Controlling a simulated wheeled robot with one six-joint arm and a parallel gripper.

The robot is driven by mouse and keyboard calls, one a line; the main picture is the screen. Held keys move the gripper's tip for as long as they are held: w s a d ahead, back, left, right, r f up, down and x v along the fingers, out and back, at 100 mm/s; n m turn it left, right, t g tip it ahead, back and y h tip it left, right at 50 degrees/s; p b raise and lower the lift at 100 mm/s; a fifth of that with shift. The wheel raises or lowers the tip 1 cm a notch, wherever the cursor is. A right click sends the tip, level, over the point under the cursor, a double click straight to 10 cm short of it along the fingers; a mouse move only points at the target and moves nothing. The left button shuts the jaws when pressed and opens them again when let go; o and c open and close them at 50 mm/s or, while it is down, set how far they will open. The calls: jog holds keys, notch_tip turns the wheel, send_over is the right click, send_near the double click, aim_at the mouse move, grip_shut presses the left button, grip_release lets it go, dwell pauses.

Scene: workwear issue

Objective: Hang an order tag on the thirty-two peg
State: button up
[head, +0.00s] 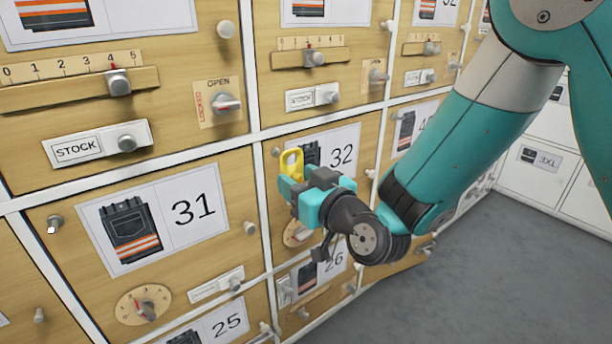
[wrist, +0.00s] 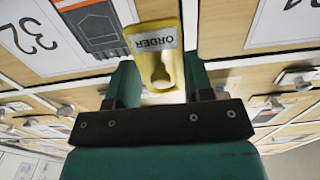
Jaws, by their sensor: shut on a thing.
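A yellow order tag (head: 291,163) is held in my gripper (head: 293,183), in front of the thirty-two drawer front. In the wrist view the tag (wrist: 154,30) shows upside-down ORDER lettering, with its lower part between the two teal fingers of my gripper (wrist: 157,78). The thirty-two card (head: 342,155) is partly hidden behind the tag. A small metal peg (head: 276,152) shows at the upper left of that drawer, just left of the tag. The tag looks apart from the peg; the exact gap cannot be told.
The thirty-one drawer has a card (head: 165,220), a peg (head: 54,224) at its upper left and a dial (head: 142,304). Knobs, sliders and stock plates (head: 97,144) stick out across the cabinet front. Grey floor (head: 440,300) is clear at the lower right.

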jog(key=shift+p+x, duration=1.65)
jog(key=shift+p, duration=0.15)
jog(key=shift+w+a+f+p, duration=0.3)
jog(key=shift+w+a+f, duration=0.15)
jog(key=shift+w+f, duration=0.1)
jog(key=o, duration=1)
jog(key=shift+c, duration=0.2)
jog(key=shift+d, duration=0.1)
